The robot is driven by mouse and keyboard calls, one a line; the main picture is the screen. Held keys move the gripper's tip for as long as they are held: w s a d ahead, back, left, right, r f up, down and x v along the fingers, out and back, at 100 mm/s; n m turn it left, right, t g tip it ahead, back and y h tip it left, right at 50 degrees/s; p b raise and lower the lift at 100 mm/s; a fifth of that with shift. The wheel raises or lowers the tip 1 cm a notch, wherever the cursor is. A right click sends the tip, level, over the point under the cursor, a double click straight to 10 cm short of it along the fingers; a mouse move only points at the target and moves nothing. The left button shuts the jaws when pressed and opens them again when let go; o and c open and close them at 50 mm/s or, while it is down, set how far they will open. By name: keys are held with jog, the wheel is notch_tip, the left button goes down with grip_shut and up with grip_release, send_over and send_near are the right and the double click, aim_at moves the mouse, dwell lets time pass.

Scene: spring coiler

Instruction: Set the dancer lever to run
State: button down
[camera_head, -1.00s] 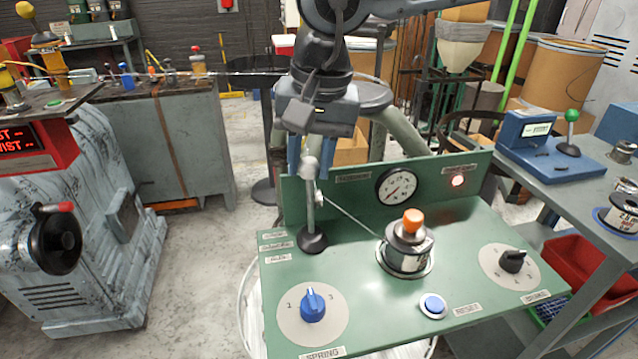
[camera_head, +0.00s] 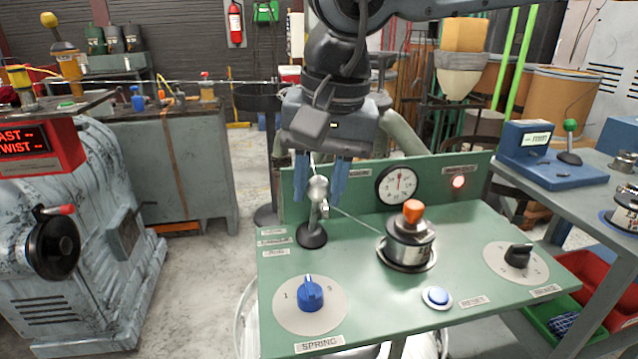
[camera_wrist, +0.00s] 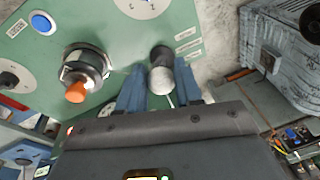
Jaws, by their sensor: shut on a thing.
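The dancer lever (camera_head: 317,213) stands on a round black base at the back left of the green panel (camera_head: 380,290). My gripper (camera_head: 320,185) is shut on the lever at the knob, one blue finger on each side. The wrist view shows the grey knob (camera_wrist: 161,76) between the fingertips (camera_wrist: 160,85). Three small labels (camera_head: 273,242) lie left of the base; I cannot read them. A thin wire runs from the lever to the spool (camera_head: 409,245).
The panel also has a blue SPRING knob (camera_head: 309,294), a blue RESET button (camera_head: 437,297), a black BRAKE knob (camera_head: 518,256), a dial gauge (camera_head: 402,186) and a lit red lamp (camera_head: 458,182). A grey machine (camera_head: 85,240) stands left, with free floor between.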

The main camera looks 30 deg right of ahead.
jog(key=shift+s+f, duration=0.4)
jog(key=shift+s, duration=0.05)
jog(key=c, duration=1.1)
grip_release()
jog(key=o, duration=0.3)
jog(key=shift+d+r, duration=0.1)
jog(key=shift+r, duration=0.05)
jog(key=shift+w, duration=0.1)
jog(key=shift+r, duration=0.25)
jog(key=r, duration=0.2)
jog(key=s+r, duration=0.1)
jog(key=r, duration=0.2)
jog(key=r+p, duration=0.1)
jog(key=r, duration=0.1)
jog(key=shift+s+d+r, duration=0.1)
jog(key=shift+s+r, duration=0.05)
